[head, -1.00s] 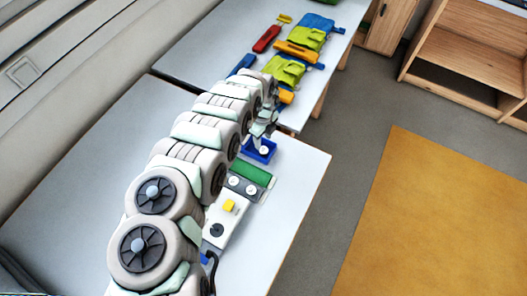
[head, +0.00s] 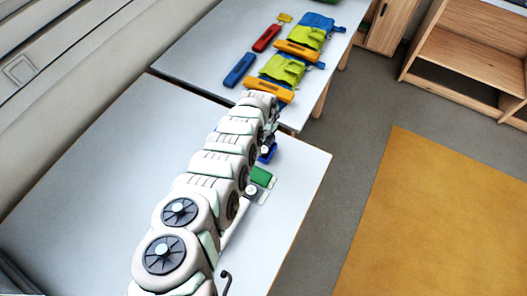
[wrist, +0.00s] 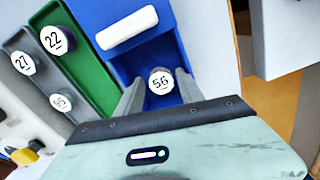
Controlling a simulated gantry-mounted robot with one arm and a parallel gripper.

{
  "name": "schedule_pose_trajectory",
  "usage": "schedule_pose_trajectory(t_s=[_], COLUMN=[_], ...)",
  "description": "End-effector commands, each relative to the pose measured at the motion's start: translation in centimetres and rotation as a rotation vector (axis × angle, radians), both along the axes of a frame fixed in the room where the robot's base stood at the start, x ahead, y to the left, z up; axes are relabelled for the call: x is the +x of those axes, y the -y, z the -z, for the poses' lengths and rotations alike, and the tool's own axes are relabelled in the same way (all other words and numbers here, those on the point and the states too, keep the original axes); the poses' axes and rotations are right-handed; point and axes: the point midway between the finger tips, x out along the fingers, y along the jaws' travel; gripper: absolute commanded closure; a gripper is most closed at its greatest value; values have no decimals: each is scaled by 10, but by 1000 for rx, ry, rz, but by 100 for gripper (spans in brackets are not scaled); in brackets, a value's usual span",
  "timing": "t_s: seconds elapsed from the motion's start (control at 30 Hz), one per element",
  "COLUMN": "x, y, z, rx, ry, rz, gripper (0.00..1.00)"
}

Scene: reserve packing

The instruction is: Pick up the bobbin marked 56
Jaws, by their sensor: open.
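The bobbin marked 56 (wrist: 161,81) has a white round top and stands in a blue tray (wrist: 188,45) in the wrist view. My gripper (wrist: 159,88) is open, with one finger to the left of this bobbin and one to its right. Whether either finger touches it I cannot tell. In the head view, my arm covers most of the blue tray (head: 272,152), and I cannot make out the bobbin there.
The table's right side (head: 296,190) is clear.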

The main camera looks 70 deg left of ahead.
Motion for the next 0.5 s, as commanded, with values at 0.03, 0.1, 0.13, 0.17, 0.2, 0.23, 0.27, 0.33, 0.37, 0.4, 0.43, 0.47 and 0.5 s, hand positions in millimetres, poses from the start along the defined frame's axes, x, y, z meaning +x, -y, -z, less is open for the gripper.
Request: schedule_pose_trajectory(t_s=[0.03, 0.1, 0.13, 0.17, 0.2, 0.23, 0.27, 0.33, 0.37, 0.4, 0.43, 0.47, 0.5], x=[0, 0, 0, 0, 0, 0, 0, 0, 1, 1, 1, 1, 1], y=[0, 0, 0, 0, 0, 0, 0, 0, 0, 0, 0, 0, 0], z=[0, 0, -1, -1, -1, -1, -1, -1, -1, -1, -1, -1, -1], rx=[0, 0, 0, 0, 0, 0, 0, 0, 0, 0, 0, 0, 0], ry=[0, 0, 0, 0, 0, 0, 0, 1, 1, 1, 1, 1, 1], rz=[1, 1, 1, 1, 1, 1, 1, 1, 1, 1, 1, 1, 1], gripper=[55, 55, 55, 55, 57, 59, 62, 68, 70, 73, 76, 78, 81])
